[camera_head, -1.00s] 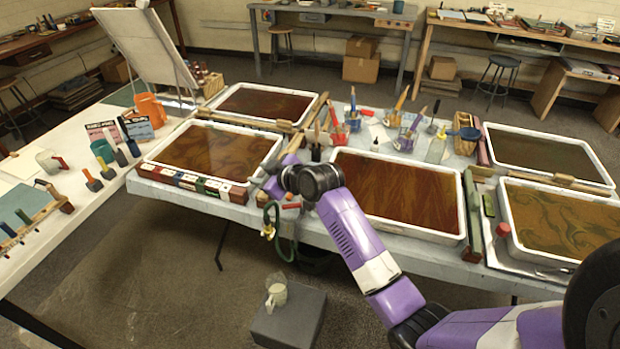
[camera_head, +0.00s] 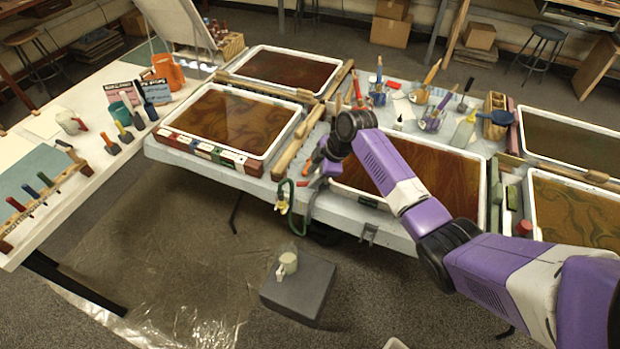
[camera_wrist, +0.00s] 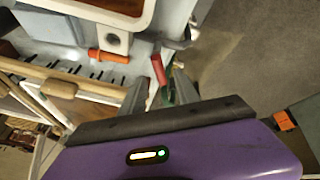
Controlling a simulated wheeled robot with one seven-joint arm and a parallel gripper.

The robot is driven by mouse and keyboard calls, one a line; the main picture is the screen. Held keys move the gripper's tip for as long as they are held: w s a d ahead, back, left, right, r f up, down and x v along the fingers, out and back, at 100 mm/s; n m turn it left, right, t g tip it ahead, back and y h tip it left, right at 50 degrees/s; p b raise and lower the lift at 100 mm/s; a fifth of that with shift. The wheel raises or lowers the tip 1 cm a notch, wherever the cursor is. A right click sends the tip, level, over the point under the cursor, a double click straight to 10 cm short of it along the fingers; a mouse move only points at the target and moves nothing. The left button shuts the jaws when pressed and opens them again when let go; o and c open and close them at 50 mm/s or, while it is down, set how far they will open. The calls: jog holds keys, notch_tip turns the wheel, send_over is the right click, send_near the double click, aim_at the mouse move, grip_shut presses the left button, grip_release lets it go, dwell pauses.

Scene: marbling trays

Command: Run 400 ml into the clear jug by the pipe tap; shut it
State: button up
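The clear jug (camera_head: 288,262) stands upright on a dark grey block (camera_head: 312,286) on the floor, below the table's front edge. It looks pale inside; I cannot read a level. The pipe tap, with a green hose (camera_head: 291,208) and brass end (camera_head: 281,206), hangs at the table edge above the jug. A red lever (camera_wrist: 158,69) shows in the wrist view just beyond my fingertips. My gripper (camera_wrist: 160,90) is open, its two grey fingers apart with nothing clearly held. In the head view my gripper (camera_head: 312,170) is beside the tap at the table edge, partly hidden by my wrist.
Marbling trays (camera_head: 172,147) fill the table, one close to my forearm. A wooden rail (camera_head: 292,155) lies near my gripper. A clamp (camera_head: 369,233) hangs from the front edge. Clear plastic sheeting (camera_head: 190,285) covers the floor left of the block.

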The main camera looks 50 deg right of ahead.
aim_at(307, 182)
jog(key=shift+x, duration=1.55)
grip_shut()
